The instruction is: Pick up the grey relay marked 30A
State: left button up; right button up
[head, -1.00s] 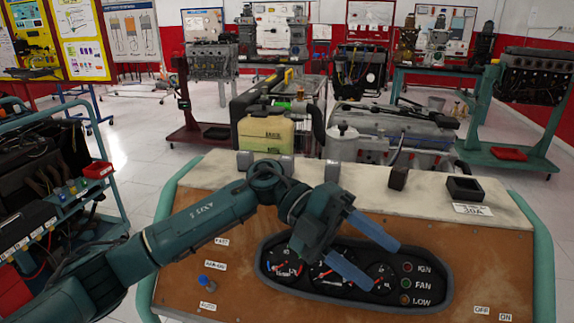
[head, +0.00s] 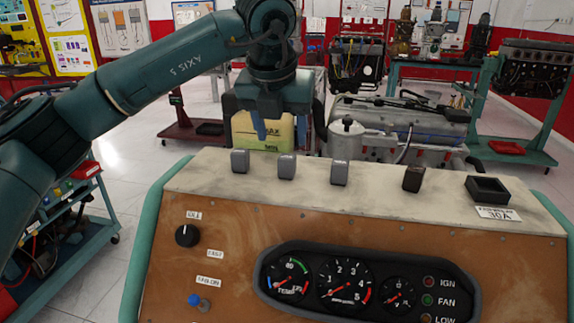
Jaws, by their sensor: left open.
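Three grey relays stand in a row on the pale top of the console: a left one (head: 240,160), a middle one (head: 286,166) and a right one (head: 339,172). No marking can be read on them. A card reading 30A (head: 497,213) lies at the right, in front of a black square holder (head: 487,189) that looks empty. My left gripper (head: 280,128) is open and points down, above and behind the left and middle relays, apart from them. My right gripper is out of view.
The console front (head: 220,230) carries a gauge cluster (head: 370,283), a black knob (head: 187,235) and a blue-tipped switch (head: 197,300). A yellowish tank (head: 245,135) and an engine (head: 405,125) stand behind.

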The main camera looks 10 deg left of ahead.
aim_at(286, 158)
pick_arm(q)
jog(key=p+x, duration=0.1)
jog(key=x, duration=0.6)
jog(key=shift+w+d+f, duration=0.1)
jog(key=shift+w+f, duration=0.1)
jog(key=shift+f, duration=0.05)
jog(key=c, duration=1.1)
